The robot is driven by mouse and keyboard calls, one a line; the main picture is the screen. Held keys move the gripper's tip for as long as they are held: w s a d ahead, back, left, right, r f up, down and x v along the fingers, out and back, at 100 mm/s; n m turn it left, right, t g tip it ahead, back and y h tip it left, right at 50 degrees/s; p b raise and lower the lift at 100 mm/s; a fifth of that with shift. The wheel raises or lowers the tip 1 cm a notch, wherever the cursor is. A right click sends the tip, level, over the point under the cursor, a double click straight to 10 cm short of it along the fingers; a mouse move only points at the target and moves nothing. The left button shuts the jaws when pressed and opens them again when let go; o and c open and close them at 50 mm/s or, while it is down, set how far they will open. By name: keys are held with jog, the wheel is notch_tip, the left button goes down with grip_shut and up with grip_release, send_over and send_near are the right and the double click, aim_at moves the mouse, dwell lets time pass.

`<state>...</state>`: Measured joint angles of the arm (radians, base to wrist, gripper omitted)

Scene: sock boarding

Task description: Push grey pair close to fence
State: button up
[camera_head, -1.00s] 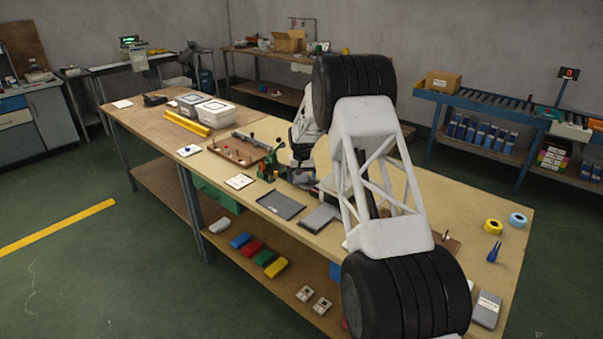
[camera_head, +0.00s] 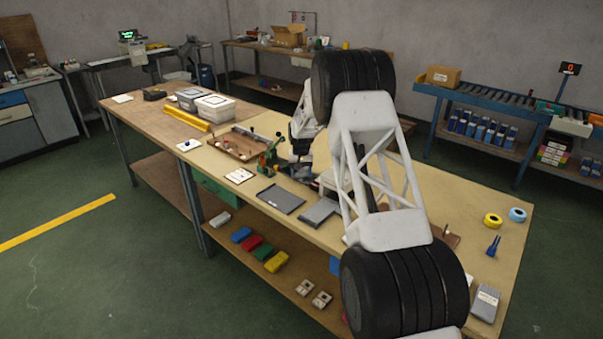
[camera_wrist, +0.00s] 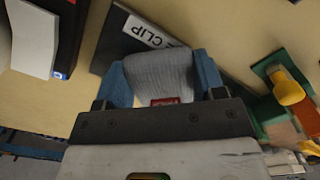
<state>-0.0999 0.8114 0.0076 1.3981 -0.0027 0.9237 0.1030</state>
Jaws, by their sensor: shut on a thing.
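The grey pair (camera_wrist: 158,76) is a ribbed knit bundle with a small red label, in the middle of the wrist view. My gripper (camera_wrist: 163,66) has its two blue fingers on either side of the pair and is shut on it. Just beyond the pair is a dark flat piece (camera_wrist: 112,42) with a white label reading "CLIP"; I cannot tell whether the pair touches it. I cannot tell which part is the fence. In the head view my arm largely hides the gripper and the pair.
A green fixture with a yellow knob (camera_wrist: 287,87) stands close on the right in the wrist view. A white block (camera_wrist: 32,38) is at the upper left. In the head view, a dark tray (camera_head: 281,199) and a grey flat piece (camera_head: 318,212) lie near the front edge of the table (camera_head: 480,195).

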jog(key=shift+w+a, duration=0.65)
jog(key=o, duration=1)
jog(key=shift+r, duration=0.15)
jog(key=shift+r, duration=3.75)
